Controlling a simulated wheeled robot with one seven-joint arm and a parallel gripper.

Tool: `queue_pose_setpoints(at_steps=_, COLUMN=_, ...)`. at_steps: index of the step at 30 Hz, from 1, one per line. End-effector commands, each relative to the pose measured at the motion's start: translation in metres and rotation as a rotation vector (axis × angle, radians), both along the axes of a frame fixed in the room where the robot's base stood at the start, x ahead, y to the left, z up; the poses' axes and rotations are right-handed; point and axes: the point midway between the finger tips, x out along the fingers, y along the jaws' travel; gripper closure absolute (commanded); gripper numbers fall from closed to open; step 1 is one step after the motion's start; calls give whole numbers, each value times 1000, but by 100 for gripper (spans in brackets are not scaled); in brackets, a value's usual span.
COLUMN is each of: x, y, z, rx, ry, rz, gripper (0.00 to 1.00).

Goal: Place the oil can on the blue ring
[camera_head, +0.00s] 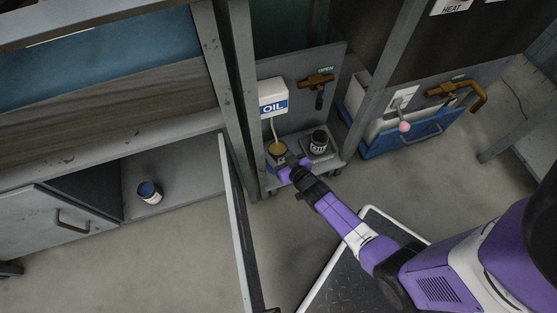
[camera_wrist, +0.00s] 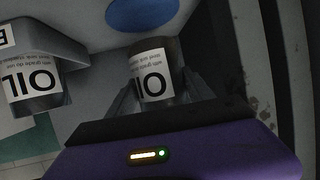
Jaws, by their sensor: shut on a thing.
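My gripper (camera_wrist: 155,98) is shut around an oil can with a white label (camera_wrist: 152,80). In the head view my gripper (camera_head: 288,162) is at the low shelf under the white oil dispenser, and the can shows a yellowish top (camera_head: 277,149). A thin pale line runs from the dispenser down toward that top. A flat blue round patch, likely the blue ring (camera_wrist: 142,14), lies beyond the can in the wrist view, apart from it in the picture. I cannot make it out in the head view. I cannot tell whether the held can touches the shelf.
A second labelled can (camera_head: 318,141) stands beside the held one; it also shows in the wrist view (camera_wrist: 32,88). Another can (camera_head: 150,192) stands in the open cabinet at left. The open door (camera_head: 240,225) and grey posts flank the shelf. A blue tank (camera_head: 405,135) is at right.

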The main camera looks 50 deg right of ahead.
Motion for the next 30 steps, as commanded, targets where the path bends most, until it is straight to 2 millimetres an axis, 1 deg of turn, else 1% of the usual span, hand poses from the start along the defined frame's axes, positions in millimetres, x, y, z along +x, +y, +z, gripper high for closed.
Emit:
queue_pose_setpoints(at_steps=5, x=1, y=-1, z=-12, rx=-1, ry=-3, rz=0, gripper=100)
queue_pose_setpoints(at_steps=9, x=2, y=-1, z=-32, rx=-2, ry=-3, rz=-1, gripper=100)
queue_pose_setpoints(at_steps=11, x=1, y=0, z=-39, rx=-2, ry=-2, rz=0, gripper=100)
queue_pose_setpoints(at_steps=19, x=2, y=0, z=-38, rx=-2, ry=-4, rz=1, gripper=100)
queue_pose_setpoints(at_steps=24, x=1, y=0, z=-43, rx=-2, ry=-4, rz=1, gripper=100)
queue_pose_setpoints(at_steps=25, x=0, y=0, z=-43, rx=-1, ry=-1, rz=0, gripper=34)
queue_pose_setpoints(at_steps=27, x=0, y=0, z=-43, rx=-1, ry=-1, rz=0, gripper=20)
queue_pose_setpoints(at_steps=28, x=0, y=0, z=-43, rx=-1, ry=-1, rz=0, gripper=18)
queue_pose_setpoints(at_steps=30, x=0, y=0, z=-43, rx=-1, ry=-1, rz=0, gripper=18)
